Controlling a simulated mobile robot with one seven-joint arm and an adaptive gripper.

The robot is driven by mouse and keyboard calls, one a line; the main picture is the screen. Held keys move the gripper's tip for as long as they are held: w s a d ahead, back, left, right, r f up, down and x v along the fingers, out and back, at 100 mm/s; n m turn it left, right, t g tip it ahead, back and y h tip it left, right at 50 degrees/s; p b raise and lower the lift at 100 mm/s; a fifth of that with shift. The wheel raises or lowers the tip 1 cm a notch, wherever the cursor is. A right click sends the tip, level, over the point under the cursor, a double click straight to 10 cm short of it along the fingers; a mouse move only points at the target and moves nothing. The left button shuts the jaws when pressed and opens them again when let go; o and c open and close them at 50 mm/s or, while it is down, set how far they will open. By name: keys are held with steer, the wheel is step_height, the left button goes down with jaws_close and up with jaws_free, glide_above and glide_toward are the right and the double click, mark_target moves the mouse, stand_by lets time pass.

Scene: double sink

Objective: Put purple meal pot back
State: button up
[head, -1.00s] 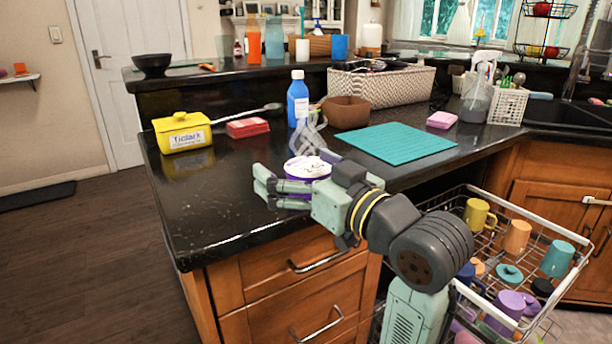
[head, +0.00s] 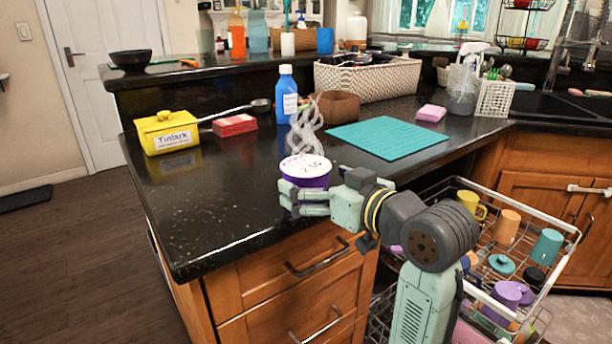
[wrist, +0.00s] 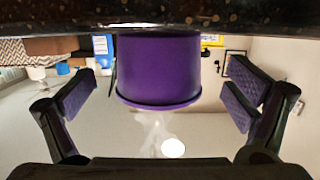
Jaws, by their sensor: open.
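The purple meal pot (head: 306,177) has a white lid with dark writing. It stands upright near the front edge of the black counter, with pale steam-like wisps above it. My gripper (head: 296,196) is open at the pot, reaching in from the right. The wrist view, which looks upside down, shows the purple pot (wrist: 158,68) in the middle between my spread fingers (wrist: 158,100). There is a clear gap on both sides, so neither finger touches it. The pot's far side is hidden there.
A teal mat (head: 388,140), a blue bottle (head: 286,92), a brown bowl (head: 337,106), a red box (head: 234,125) and a yellow Tintark container (head: 173,132) stand behind the pot. The counter's left front is clear. A pulled-out dish rack (head: 515,245) with mugs is below right.

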steer(key=x, duration=0.3)
steer(key=shift+w+a, duration=0.15)
steer(key=shift+w, duration=0.1)
steer(key=c, duration=1.6)
steer(key=shift+c, duration=0.7)
steer(key=shift+r, duration=0.15)
